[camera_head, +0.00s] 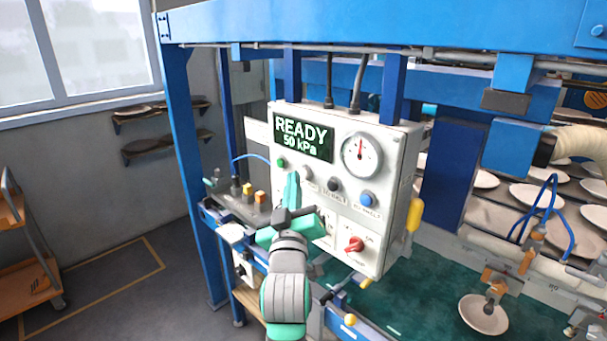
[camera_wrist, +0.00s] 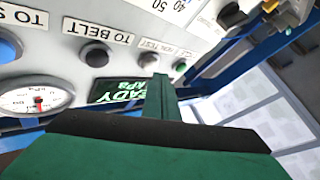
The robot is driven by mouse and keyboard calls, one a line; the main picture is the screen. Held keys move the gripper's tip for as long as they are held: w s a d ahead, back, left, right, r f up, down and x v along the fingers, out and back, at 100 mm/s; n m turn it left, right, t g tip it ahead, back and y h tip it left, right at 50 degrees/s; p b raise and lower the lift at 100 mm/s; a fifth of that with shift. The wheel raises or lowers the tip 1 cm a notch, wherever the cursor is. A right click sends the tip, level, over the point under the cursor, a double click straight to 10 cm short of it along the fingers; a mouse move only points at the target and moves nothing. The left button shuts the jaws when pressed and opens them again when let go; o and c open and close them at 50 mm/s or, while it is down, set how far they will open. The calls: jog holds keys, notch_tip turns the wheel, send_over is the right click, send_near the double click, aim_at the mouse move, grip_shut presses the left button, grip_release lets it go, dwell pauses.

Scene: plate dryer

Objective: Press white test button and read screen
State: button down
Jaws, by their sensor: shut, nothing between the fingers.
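The white control panel (camera_head: 345,120) carries a dark green screen (camera_head: 303,137) reading "READY 50 kPa". The screen also shows upside down in the wrist view (camera_wrist: 112,92), partly hidden by my fingers.
The panel also has a green button (camera_head: 281,162), a black button (camera_head: 333,185), a blue button (camera_head: 367,200), a red switch (camera_head: 354,244) and a round gauge (camera_head: 361,155). Blue frame posts (camera_head: 190,170) stand to the left. Plates (camera_head: 484,313) lie at the right.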

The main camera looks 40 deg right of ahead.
jog(key=shift+w+d, duration=0.25)
jog(key=shift+d, duration=0.05)
